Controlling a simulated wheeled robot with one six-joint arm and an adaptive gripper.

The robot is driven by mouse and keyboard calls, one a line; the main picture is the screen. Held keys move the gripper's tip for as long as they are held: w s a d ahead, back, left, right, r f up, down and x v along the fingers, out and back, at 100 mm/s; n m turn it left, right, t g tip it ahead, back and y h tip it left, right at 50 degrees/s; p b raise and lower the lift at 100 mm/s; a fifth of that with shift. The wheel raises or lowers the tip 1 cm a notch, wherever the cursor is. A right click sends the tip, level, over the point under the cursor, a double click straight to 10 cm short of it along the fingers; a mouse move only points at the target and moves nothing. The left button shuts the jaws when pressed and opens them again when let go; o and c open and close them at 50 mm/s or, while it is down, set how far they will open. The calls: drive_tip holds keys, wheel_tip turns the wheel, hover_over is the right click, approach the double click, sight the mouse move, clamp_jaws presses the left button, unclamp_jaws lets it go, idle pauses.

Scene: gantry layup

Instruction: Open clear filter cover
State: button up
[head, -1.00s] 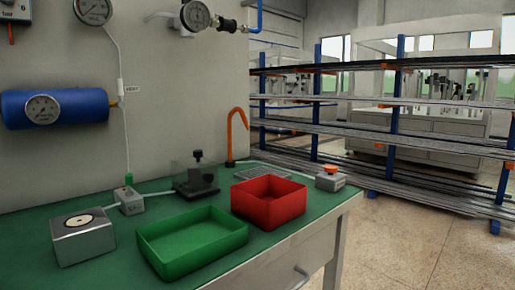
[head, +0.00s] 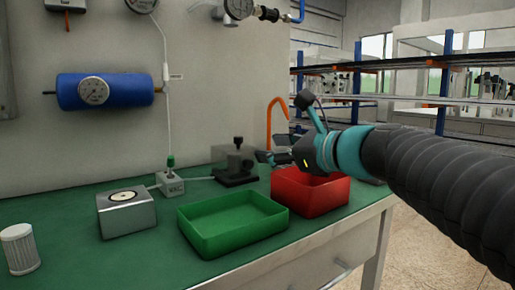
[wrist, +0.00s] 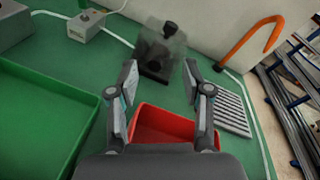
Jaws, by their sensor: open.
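The clear filter cover (wrist: 172,40) is a see-through box on the green bench top, around or over a dark fixture (wrist: 154,66) with a black knob. It looks closed, but its edges are faint. In the head view, the dark fixture (head: 236,172) stands near the wall, behind the red bin. My gripper (wrist: 160,76) is open and empty. In the wrist view its fingers point towards the cover, apart from it. In the head view my gripper (head: 264,157) is above the red bin's back left edge, right of the fixture.
A green tray (head: 232,236) and a red bin (head: 312,198) stand in front of the fixture. A grey box (head: 126,216), a small valve box (head: 169,186) and a white pleated filter (head: 20,250) are to the left. An orange hook (wrist: 250,44) rises to the right.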

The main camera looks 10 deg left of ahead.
sight(242, 138)
drive_tip(key=shift+w+a+m+g+y+b, duration=0.15)
drive_tip(key=shift+w+a+m+y, duration=0.4)
drive_tip(key=shift+w+a, duration=1.05)
drive_tip(key=shift+w+a+m+g+y+b, duration=0.2)
drive_tip(key=shift+w+a+m, duration=0.5)
drive_tip(key=shift+w+a, duration=0.85)
drive_tip(key=shift+w+a+m+t+y+b, duration=0.1)
drive_tip(key=shift+w+a+m+y, duration=0.45)
drive_tip(key=shift+w+a, duration=1.05)
drive_tip(key=shift+s+a, duration=0.3)
drive_tip(key=shift+s, duration=0.05)
clamp_jaws()
